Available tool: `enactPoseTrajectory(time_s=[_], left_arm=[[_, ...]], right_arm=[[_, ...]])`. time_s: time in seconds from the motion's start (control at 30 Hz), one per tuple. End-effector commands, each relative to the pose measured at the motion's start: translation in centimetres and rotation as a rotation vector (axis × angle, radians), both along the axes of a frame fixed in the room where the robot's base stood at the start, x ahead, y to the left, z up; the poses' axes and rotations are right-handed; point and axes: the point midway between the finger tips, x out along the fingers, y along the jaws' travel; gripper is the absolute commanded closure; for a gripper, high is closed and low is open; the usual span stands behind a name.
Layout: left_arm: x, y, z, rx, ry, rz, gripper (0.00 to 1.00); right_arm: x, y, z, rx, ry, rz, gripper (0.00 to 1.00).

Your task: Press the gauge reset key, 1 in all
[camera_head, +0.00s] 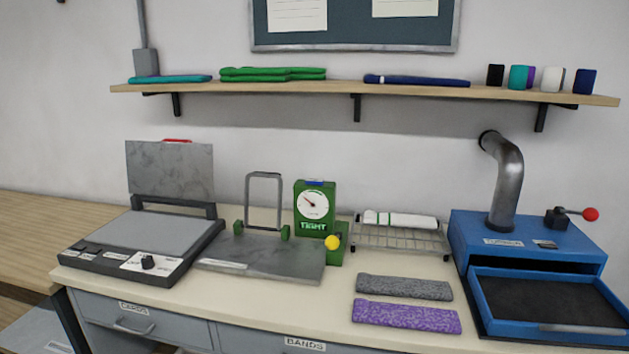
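A green gauge (315,225) with a round white dial (313,205) and the word TIGHT stands upright near the middle of the bench. Its needle points to the upper left. I cannot tell from markings which of these is the reset key. Neither of my grippers is in view.
A grey plate with a metal frame (262,255) lies left of the gauge; a wire rack (400,240) with a white roll stands right. A flat press (150,240) with raised lid is at left, a blue machine (525,240) at right. Grey and purple bands (405,316) lie in front.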

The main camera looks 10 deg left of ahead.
Motion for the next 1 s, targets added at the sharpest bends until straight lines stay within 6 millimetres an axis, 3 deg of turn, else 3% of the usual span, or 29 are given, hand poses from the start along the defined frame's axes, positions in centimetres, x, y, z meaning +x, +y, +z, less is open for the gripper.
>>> enactPoseTrajectory(time_s=[0.03,0.2,1.0], left_arm=[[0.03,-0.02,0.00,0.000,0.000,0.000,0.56],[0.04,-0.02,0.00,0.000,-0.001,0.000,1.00],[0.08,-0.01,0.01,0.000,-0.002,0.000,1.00]], right_arm=[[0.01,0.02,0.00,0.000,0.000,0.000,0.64],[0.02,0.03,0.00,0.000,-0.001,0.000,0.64],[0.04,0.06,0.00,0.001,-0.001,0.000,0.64]])
